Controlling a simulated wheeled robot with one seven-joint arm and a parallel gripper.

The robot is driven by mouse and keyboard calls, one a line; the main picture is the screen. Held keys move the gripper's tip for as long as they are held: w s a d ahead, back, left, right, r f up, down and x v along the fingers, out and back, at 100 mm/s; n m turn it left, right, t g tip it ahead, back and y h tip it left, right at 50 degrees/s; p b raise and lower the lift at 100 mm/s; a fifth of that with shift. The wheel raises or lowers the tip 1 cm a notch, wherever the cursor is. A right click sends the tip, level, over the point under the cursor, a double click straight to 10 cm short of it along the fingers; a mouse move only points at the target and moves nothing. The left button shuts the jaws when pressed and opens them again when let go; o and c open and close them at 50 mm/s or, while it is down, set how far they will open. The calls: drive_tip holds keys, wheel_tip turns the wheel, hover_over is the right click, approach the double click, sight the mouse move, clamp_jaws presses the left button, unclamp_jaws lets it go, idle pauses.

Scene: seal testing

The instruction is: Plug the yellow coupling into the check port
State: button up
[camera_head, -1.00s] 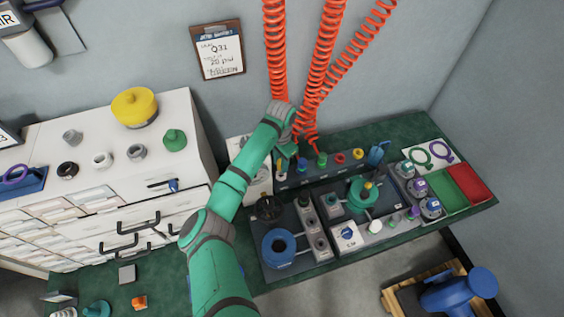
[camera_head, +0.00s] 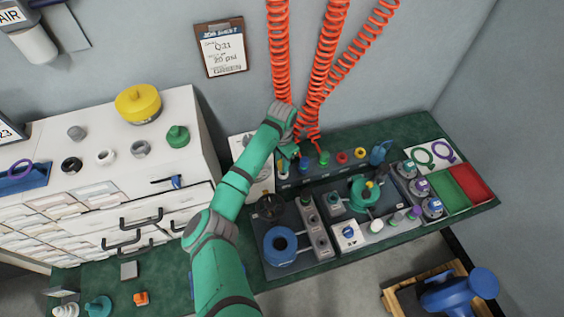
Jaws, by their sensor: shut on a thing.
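My gripper (camera_head: 288,151) is at the end of the green arm, pointing down at the left end of the dark coupling rack at the back of the bench. The wrist largely hides its fingers. A small yellow and pale piece (camera_head: 283,171), apparently the yellow coupling, shows just under it; how it sits in the fingers is unclear. A teal round fixture (camera_head: 361,194) with a yellow top piece stands on the dark panel to the right. I cannot tell which opening is the check port.
Blue (camera_head: 304,162), green (camera_head: 323,157), red (camera_head: 341,157) and yellow (camera_head: 359,153) pieces line the rack. Orange coiled hoses (camera_head: 326,60) hang down behind the wrist. A white cabinet (camera_head: 205,150) is left.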

drive_tip(key=shift+s+d+f, duration=0.15)
drive_tip(key=shift+d+f, duration=0.2)
drive_tip(key=shift+f, duration=0.1)
drive_tip(key=shift+d+f, duration=0.1)
drive_tip(key=shift+f, duration=0.15)
drive_tip(key=shift+s+f, duration=0.2)
drive_tip(key=shift+f, duration=0.35)
drive_tip(key=o, duration=1.2)
drive_tip(key=shift+w+a+r, duration=0.15)
drive_tip(key=shift+a+r, duration=0.05)
drive_tip(key=shift+r, duration=0.3)
drive_tip(key=r, duration=1.2)
drive_tip(key=shift+w+a+r, duration=0.15)
drive_tip(key=shift+w, duration=0.15)
